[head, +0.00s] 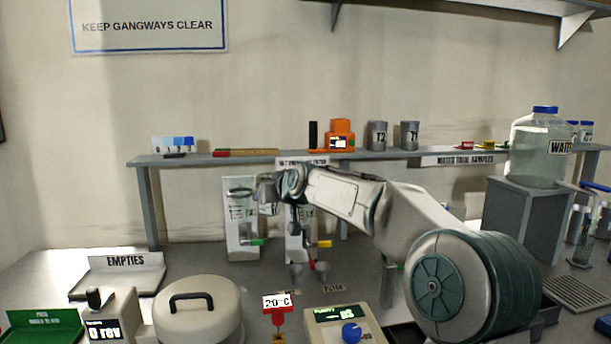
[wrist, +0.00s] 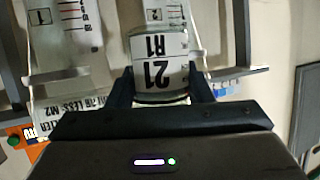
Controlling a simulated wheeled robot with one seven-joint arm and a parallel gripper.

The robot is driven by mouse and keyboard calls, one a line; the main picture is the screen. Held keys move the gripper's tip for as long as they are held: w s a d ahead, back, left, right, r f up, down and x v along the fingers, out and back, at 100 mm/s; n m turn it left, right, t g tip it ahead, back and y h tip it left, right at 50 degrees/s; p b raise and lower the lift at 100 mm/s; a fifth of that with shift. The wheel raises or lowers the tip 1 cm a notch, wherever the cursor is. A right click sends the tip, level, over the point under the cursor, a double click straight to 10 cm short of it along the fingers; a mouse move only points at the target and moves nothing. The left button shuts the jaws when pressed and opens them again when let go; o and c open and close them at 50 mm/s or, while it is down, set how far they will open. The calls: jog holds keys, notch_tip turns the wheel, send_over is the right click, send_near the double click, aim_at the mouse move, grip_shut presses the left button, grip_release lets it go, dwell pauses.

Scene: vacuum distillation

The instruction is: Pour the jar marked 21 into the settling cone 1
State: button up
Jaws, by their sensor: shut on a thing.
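The jar marked 21 (wrist: 160,72) sits between the fingers of my gripper (wrist: 161,88), which is shut on it. Its label also reads R1 and appears upside down in the wrist view. Its mouth and contents are hidden there. Settling cone 1 (wrist: 85,22), with a scale and a plate marked 1, is behind the jar to the left in the wrist view. Cone 2 (wrist: 170,14) is directly behind the jar. In the head view my gripper (head: 267,190) is in front of the two white cone stands, between the left stand (head: 240,235) and the partly hidden right one.
A water carboy (head: 538,150) stands at the right. A round lidded device (head: 197,312) and an empties tray (head: 118,280) are at the front left.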

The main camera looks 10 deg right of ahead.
jog(key=shift+w+d+r+m+g+y+p, duration=0.25)
jog(key=shift+d+r+m+y+p, duration=0.25)
jog(key=shift+p, duration=0.3)
jog(key=shift+w+d+r+m+g+y+p, duration=0.1)
jog(key=shift+d+r+m+g+y+p, duration=0.15)
jog(key=shift+m+p, duration=0.45)
notch_tip(320, 180, up, 6)
jog(key=d+m+y+p, duration=0.1)
jog(key=m+p, duration=0.1)
jog(key=p, duration=0.6)
jog(key=shift+w+d+f+g+y, duration=0.15)
jog(key=shift+w+d+g+y, duration=0.2)
jog(key=shift+w+d, duration=0.1)
jog(key=shift+w+r+m+y+p, duration=0.1)
jog(key=shift+r+m+y+p, duration=0.4)
jog(key=shift+p, duration=0.65)
jog(key=shift+f+m+y+p, duration=0.35)
jog(key=shift+f+m, duration=0.15)
jog(key=shift+m, duration=0.2)
jog(key=shift+r+m+g+y+p, duration=0.25)
jog(key=shift+r+m+y+p, duration=0.25)
jog(key=shift+p, duration=0.5)
jog(key=shift+f+m+y+p, duration=0.25)
jog(key=shift+f+m+p, duration=0.15)
jog(key=shift+m, duration=0.3)
dwell(0.4)
jog(key=shift+w+d+r+m, duration=0.1)
jog(key=shift+d+r+m, duration=0.1)
jog(key=shift+d+m, duration=0.15)
dwell(0.7)
